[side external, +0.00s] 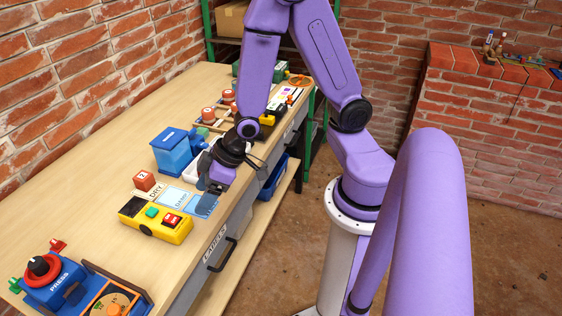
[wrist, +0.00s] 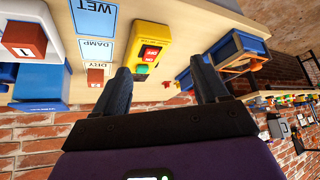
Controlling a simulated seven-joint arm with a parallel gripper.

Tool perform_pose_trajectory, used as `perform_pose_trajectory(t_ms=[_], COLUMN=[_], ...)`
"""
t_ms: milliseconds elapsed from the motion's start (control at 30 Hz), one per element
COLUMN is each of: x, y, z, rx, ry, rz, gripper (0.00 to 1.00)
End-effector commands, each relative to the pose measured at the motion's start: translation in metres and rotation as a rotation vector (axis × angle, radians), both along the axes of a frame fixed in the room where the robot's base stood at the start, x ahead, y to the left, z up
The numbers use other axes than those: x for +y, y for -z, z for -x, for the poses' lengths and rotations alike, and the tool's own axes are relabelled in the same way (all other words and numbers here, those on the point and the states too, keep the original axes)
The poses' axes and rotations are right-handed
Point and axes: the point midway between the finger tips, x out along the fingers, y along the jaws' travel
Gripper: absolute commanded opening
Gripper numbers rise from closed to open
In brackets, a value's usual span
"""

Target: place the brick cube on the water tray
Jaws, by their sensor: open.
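A brick-red cube marked 1 (wrist: 24,40) shows at the left of the wrist view, beside blue and white surfaces; I cannot tell what it rests on. A second brick-red cube (side external: 143,179), marked 2, sits at the DRY card (side external: 157,190); it also shows in the wrist view (wrist: 96,77). A white tray (side external: 191,171), likely the water tray, stands in front of the blue box and is partly hidden by my gripper. My gripper (side external: 207,190) is open and empty, above the bench near the blue cards; its fingers (wrist: 160,76) are apart in the wrist view.
A yellow box with red and green buttons (side external: 155,220) stands left of my gripper. A blue box (side external: 174,150) stands behind the cards. Blue DAMP (side external: 176,197) and WET (side external: 201,206) cards lie flat. A blue press (side external: 50,282) stands at the near end.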

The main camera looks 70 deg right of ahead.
Motion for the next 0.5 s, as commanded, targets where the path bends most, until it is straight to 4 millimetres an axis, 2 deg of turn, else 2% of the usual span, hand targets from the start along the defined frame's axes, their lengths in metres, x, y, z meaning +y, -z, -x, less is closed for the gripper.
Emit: perform_pose_trajectory(t_ms=[33,100,233,367,500], x=[0.010,0.017,0.022,0.016,0.000], y=[-0.012,-0.024,-0.047,-0.071,-0.095], z=[0.012,0.031,0.069,0.108,0.143], rx=[0.025,0.074,0.157,0.230,0.292], ry=[-0.052,-0.115,-0.234,-0.348,-0.450], rz=[0.017,0.053,0.131,0.221,0.316], gripper=[0.73,0.73,0.73,0.73,0.73])
